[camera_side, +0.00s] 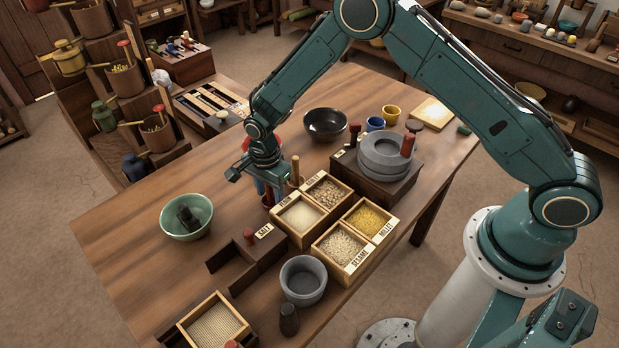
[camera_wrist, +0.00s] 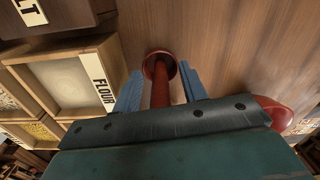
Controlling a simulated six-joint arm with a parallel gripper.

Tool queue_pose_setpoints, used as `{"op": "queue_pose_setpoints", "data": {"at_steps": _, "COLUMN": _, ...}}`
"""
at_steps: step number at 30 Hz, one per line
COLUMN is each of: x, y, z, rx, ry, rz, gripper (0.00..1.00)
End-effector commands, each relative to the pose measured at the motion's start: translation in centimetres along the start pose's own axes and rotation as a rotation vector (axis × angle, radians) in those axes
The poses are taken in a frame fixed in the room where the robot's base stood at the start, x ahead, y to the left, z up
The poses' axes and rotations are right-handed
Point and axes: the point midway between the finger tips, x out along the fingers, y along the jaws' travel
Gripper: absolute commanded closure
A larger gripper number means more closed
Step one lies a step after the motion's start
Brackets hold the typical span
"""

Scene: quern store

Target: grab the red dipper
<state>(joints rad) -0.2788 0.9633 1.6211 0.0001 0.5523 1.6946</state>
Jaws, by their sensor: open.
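The red dipper (camera_wrist: 160,88) is in the wrist view, a slim red handle with a round red disc at its far end, over the wooden tabletop. My gripper (camera_wrist: 161,90) is open, with one blue finger on each side of the handle. A gap shows between the handle and the right finger; the left finger is closer, and I cannot tell if it touches. The near end of the handle is hidden behind my gripper body. In the side view my gripper (camera_side: 268,196) points down beside the flour box, and it mostly hides the dipper.
The flour box (camera_wrist: 75,80) is close on the left in the wrist view; a rounded red thing (camera_wrist: 275,112) is on the right. In the side view, the salt box (camera_side: 248,262) and green bowl (camera_side: 186,222) are near. Bare tabletop (camera_side: 130,230) lies left of the bowl.

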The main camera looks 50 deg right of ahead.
Motion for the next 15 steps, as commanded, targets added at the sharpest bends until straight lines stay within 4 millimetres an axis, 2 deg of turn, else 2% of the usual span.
{"op": "queue_pose_setpoints", "data": {"at_steps": 11, "x": -0.04, "y": -0.01, "z": 0.01, "rx": 0.000, "ry": 0.000, "rz": 0.000, "gripper": 0.57}}
{"op": "queue_pose_setpoints", "data": {"at_steps": 15, "x": -0.05, "y": -0.01, "z": 0.01, "rx": 0.000, "ry": 0.000, "rz": 0.000, "gripper": 0.85}}
